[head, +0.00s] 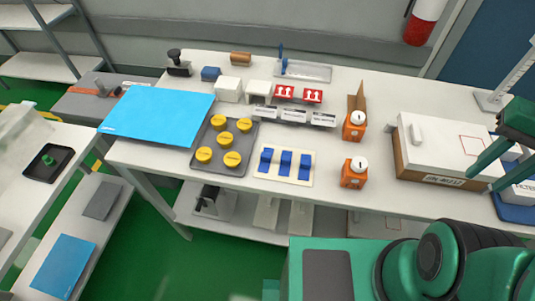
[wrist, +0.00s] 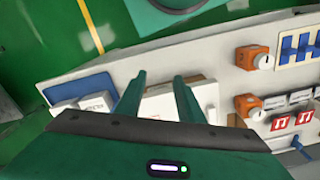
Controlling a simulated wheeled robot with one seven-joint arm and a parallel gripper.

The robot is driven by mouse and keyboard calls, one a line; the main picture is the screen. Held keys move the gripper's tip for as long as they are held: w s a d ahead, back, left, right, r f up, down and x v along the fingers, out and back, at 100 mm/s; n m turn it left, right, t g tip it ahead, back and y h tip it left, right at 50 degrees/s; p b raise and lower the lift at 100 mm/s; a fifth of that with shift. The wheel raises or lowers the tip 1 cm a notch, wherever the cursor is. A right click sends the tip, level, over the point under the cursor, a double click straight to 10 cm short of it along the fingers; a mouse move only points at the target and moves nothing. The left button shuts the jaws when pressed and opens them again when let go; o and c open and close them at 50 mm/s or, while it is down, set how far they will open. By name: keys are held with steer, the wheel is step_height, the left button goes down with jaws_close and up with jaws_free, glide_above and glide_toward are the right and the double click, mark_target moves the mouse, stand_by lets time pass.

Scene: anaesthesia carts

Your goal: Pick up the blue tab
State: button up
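Three blue tabs stand in a row on a cream board (head: 262,174) in the middle of the white table: a left tab (head: 266,159), a middle tab (head: 285,163) and a right tab (head: 305,166). The board also shows at the top right of the wrist view, with a blue tab (wrist: 286,47) on it. My gripper (head: 482,182) is at the right edge of the head view, above the white-topped box, well to the right of the tabs. In the wrist view my gripper (wrist: 161,77) is open, with its two fingers apart and nothing seen between them.
A grey tray (head: 222,168) with several yellow discs lies left of the board. Red-and-white boxes (head: 312,96) and small labelled boxes (head: 293,115) stand behind it.

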steer(key=w+a+n, duration=0.2)
steer(key=w, duration=0.1)
steer(key=w+a+n, duration=0.2)
steer(key=w, duration=0.1)
steer(key=w+a+r+n, duration=0.1)
steer(key=w+a+n, duration=0.1)
steer(key=w+a, duration=0.1)
steer(key=shift+w+a+h, duration=0.1)
steer(key=shift+h, duration=0.2)
steer(key=w+a+n, duration=0.6)
steer(key=a, duration=0.6)
steer(key=n, duration=1)
glide_above(264, 154)
step_height(264, 154, down, 8)
steer(key=shift+w+d+r, duration=0.15)
steer(key=shift+r, duration=0.1)
steer(key=shift+s+a+f, duration=0.1)
steer(key=shift+f, duration=1.55)
steer(key=shift+s+a+f, duration=0.1)
steer(key=shift+f, duration=1.5)
jaws_close()
